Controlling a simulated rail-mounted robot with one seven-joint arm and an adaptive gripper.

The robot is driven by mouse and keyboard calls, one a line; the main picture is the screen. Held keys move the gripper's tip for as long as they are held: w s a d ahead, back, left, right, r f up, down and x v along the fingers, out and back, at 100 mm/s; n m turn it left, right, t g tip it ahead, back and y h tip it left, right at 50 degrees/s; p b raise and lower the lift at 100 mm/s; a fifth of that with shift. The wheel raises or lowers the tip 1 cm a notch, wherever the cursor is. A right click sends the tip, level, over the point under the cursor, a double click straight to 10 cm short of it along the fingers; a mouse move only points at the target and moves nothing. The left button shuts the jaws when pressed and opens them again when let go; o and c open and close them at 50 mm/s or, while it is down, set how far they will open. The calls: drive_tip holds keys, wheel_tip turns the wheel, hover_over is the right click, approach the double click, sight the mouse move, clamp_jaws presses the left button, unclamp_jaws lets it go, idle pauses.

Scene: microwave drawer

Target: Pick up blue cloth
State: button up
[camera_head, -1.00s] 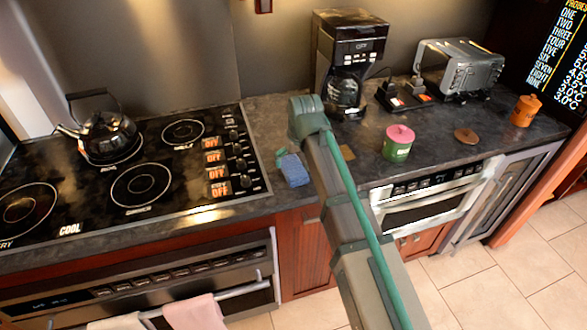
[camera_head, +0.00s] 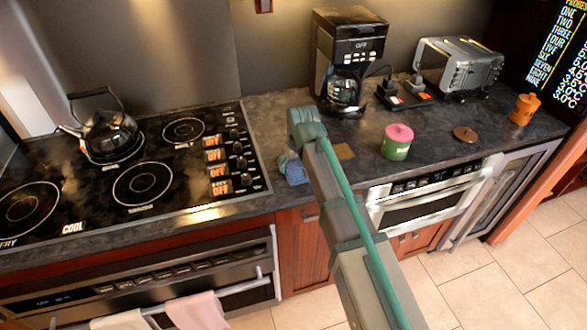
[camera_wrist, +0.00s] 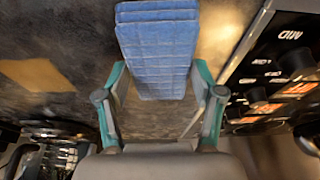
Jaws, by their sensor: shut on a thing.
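The blue cloth (camera_head: 296,173) is on the dark counter just right of the stovetop, beside my wrist in the head view. In the wrist view the folded, quilted-looking cloth (camera_wrist: 157,50) runs between the two fingers of my gripper (camera_wrist: 158,72). My gripper is shut on the cloth, with a finger at each side of it. In the head view my arm hides part of the cloth, and the fingers are small and hard to make out. I cannot tell whether the cloth is clear of the counter.
The stovetop (camera_head: 140,186) with a black kettle (camera_head: 108,132) is at left. A coffee maker (camera_head: 345,65) stands behind my arm. A green canister with a pink lid (camera_head: 397,142), a toaster (camera_head: 457,65) and an orange jar (camera_head: 524,109) are to the right.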

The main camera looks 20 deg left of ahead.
sight(292, 163)
drive_tip(key=shift+r, duration=0.1)
drive_tip(key=shift+r, duration=0.45)
wheel_tip(292, 163, up, 2)
drive_tip(key=shift+b, duration=0.4)
drive_tip(key=s+d+r+b, duration=0.3)
drive_tip(key=s+d+r, duration=0.3)
drive_tip(key=s+r, duration=0.4)
drive_tip(key=shift+s+d+b, duration=0.2)
drive_tip(key=shift+s+b, duration=0.1)
drive_tip(key=shift+s, duration=0.95)
